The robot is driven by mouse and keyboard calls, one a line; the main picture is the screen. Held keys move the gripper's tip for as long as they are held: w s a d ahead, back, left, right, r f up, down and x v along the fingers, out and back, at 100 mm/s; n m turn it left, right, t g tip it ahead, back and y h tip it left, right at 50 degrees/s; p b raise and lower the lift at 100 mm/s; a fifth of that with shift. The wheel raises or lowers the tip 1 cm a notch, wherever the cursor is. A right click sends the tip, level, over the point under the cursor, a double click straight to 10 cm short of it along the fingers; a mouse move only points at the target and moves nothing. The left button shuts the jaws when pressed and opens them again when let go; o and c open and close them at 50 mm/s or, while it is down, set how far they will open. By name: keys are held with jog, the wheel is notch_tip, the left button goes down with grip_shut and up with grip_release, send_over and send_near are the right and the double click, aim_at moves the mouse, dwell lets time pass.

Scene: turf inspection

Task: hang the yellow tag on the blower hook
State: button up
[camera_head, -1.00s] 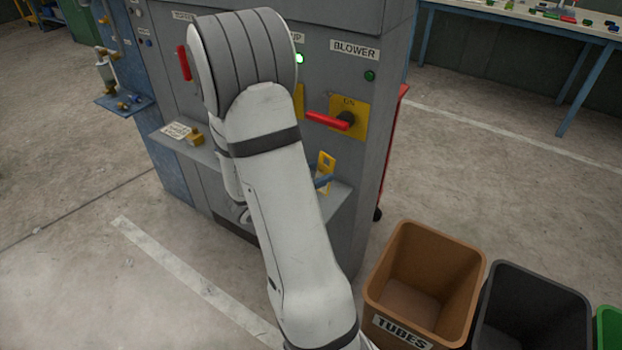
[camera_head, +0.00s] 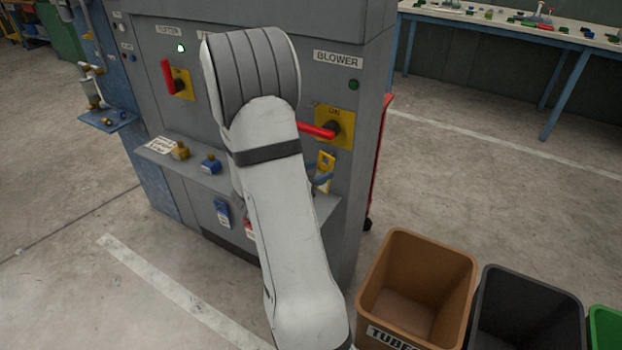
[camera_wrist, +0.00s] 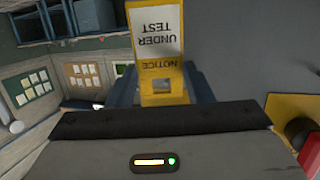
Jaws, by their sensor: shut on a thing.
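The yellow tag (camera_head: 326,161) shows beside my forearm, in front of the cabinet below the blower switch. In the wrist view the yellow tag (camera_wrist: 158,48) has a white panel reading "UNDER TEST", with "NOTICE" upside down and a slot near the gripper. My gripper (camera_wrist: 160,90) is shut on it, with blue fingers on either side. Part of my gripper (camera_head: 322,179) shows in the head view just below the tag. The blower switch has a red handle (camera_head: 317,130) on a yellow plate (camera_head: 344,127), under the BLOWER label (camera_head: 338,60). I cannot make out the hook.
The cabinet ledge holds a brass padlock (camera_head: 180,150) and a blue padlock (camera_head: 210,165). A blue tag (camera_head: 222,213) hangs at its front. A brown TUBES bin (camera_head: 372,300) and a dark bin (camera_head: 483,310) stand at lower right. The left floor is clear.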

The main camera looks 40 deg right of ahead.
jog(key=shift+w+d, duration=0.2)
jog(key=shift+d, duration=0.6)
jog(key=shift+w+d+f, duration=0.2)
jog(key=shift+d+f, duration=0.2)
jog(key=shift+d, duration=0.15)
jog(key=o, duration=1.1)
jog(key=shift+a, duration=0.1)
jog(key=v, duration=0.7)
jog(key=shift+a, duration=0.35)
